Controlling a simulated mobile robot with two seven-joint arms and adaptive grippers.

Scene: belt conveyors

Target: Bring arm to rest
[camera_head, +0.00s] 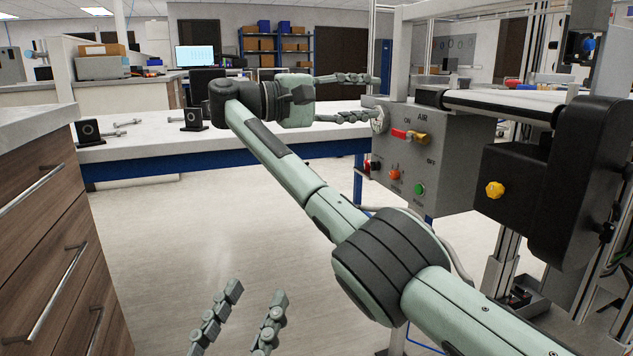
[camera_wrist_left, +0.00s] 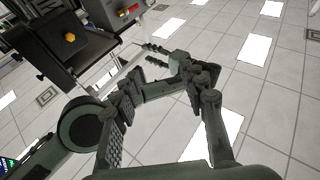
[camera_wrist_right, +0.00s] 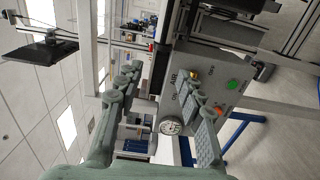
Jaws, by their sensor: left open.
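My right gripper (camera_head: 375,97) reaches in from the right in the head view. Its two fingers are spread, with nothing between them. They point at the left side of a grey control box (camera_head: 452,190), and the lower fingertip overlaps the edge of a round gauge (camera_head: 379,121); I cannot tell whether they touch. In the right wrist view the gauge (camera_wrist_right: 171,126) shows between the spread fingers. My left gripper (camera_head: 257,293) is low at the bottom of the head view, over the floor, open and empty. The left wrist view also shows its spread fingers (camera_wrist_left: 166,92).
The box has a red and yellow valve handle (camera_head: 409,136), an orange button (camera_head: 394,174) and a green button (camera_head: 420,189). A conveyor (camera_head: 505,103) and a black unit with a yellow knob (camera_head: 495,189) stand right. Wooden drawers (camera_head: 50,230) are left. Floor between is clear.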

